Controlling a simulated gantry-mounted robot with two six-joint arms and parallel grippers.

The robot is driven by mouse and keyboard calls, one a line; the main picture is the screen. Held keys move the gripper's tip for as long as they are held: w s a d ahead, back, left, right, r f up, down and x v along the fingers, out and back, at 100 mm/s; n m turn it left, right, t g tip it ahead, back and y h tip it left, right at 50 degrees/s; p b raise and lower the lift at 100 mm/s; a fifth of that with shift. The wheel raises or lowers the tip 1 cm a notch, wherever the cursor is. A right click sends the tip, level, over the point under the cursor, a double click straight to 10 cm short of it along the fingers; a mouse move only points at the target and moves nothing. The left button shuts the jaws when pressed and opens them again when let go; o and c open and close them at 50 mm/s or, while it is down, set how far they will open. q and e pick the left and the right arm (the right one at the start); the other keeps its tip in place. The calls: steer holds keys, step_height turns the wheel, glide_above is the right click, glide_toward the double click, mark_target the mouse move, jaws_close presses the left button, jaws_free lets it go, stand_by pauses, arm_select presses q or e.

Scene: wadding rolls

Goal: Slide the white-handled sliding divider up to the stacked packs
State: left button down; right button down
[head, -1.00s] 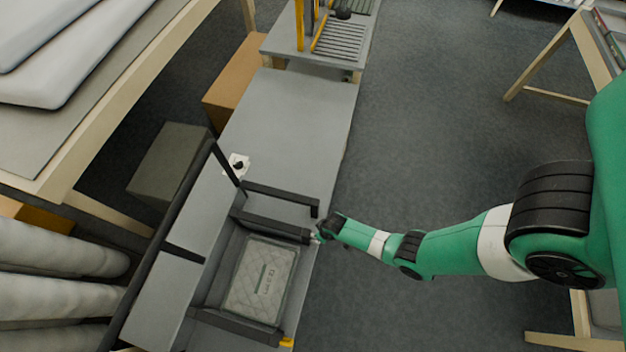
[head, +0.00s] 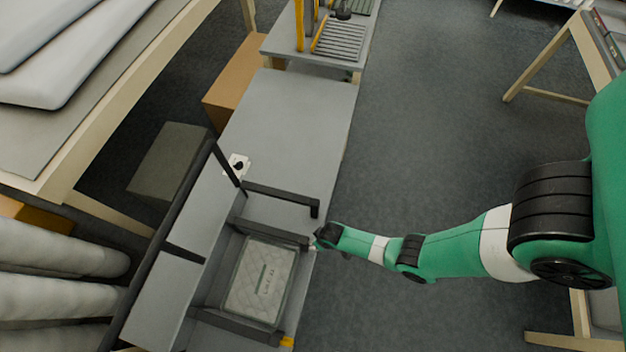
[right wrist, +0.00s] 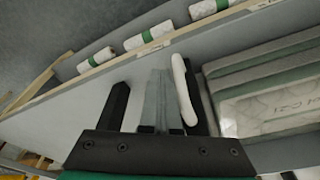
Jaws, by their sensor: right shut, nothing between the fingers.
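The sliding divider (head: 275,233) is a dark bar across the grey bench. Its upright white handle (right wrist: 183,90) shows in the right wrist view. The stacked packs (head: 258,282) are flat, quilted and pale, in the bay just below the divider. Their grey-green layers (right wrist: 270,95) show at right in the right wrist view. The divider is very close to them; I cannot tell whether it touches. My right gripper (head: 316,241) is at the divider's outer end. Its fingers (right wrist: 161,98) are shut and empty, beside the handle on the side away from the packs. My left gripper is out of view.
A fixed dark bar (head: 282,194) crosses the bench above the divider. Another dark bar (head: 238,326) lies below the packs. White rolls (head: 60,270) lie at left. Open floor is to the right.

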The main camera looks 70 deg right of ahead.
steer(key=shift+a, duration=0.2)
steer(key=shift+d, duration=1.3)
step_height(320, 180, up, 9)
steer(key=p, duration=0.8)
steer(key=shift+p, duration=0.3)
